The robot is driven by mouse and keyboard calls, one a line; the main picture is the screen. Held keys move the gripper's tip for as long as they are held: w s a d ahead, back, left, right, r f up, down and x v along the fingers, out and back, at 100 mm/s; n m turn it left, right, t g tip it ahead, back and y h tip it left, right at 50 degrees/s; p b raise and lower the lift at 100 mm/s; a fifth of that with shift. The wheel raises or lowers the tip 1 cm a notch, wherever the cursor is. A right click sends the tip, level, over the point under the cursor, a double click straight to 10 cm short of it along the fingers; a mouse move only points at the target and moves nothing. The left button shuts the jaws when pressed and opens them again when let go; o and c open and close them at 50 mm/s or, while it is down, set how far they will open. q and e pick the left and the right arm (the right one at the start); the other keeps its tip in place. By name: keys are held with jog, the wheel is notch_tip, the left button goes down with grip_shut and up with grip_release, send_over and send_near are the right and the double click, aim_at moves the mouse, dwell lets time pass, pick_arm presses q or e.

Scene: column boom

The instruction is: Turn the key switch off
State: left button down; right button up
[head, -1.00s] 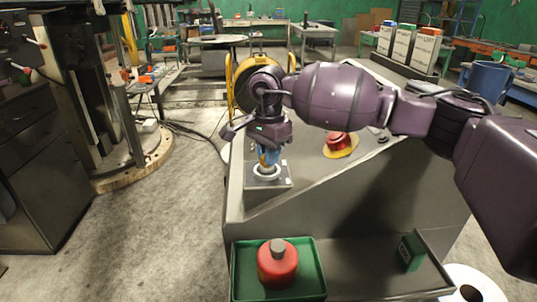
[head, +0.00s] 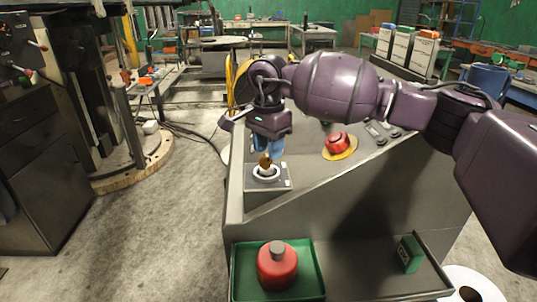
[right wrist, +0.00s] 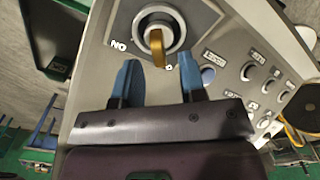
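The key switch (head: 267,172) is a round silver collar on a grey plate at the near left end of the sloping console. A brass key (right wrist: 157,46) stands in it; in the right wrist view its handle points down the picture, toward a partly hidden label starting with "O". The "ON" label (right wrist: 118,45) reads upside down left of the collar. My right gripper (right wrist: 160,76) has two blue fingers spread apart with nothing between them. The fingertips are just short of the key, apart from it. In the head view the blue fingers are just above the key. My left gripper is not in view.
A red mushroom button (head: 337,142) on a yellow disc sits right of the switch on the console (head: 310,190), with small buttons beyond. Below, a green tray (head: 236,270) holds a red bottle (head: 277,265). A green box (head: 409,253) stands on the lower shelf.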

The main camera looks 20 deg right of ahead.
notch_tip(320, 180, up, 8)
jog(key=shift+p, duration=0.35)
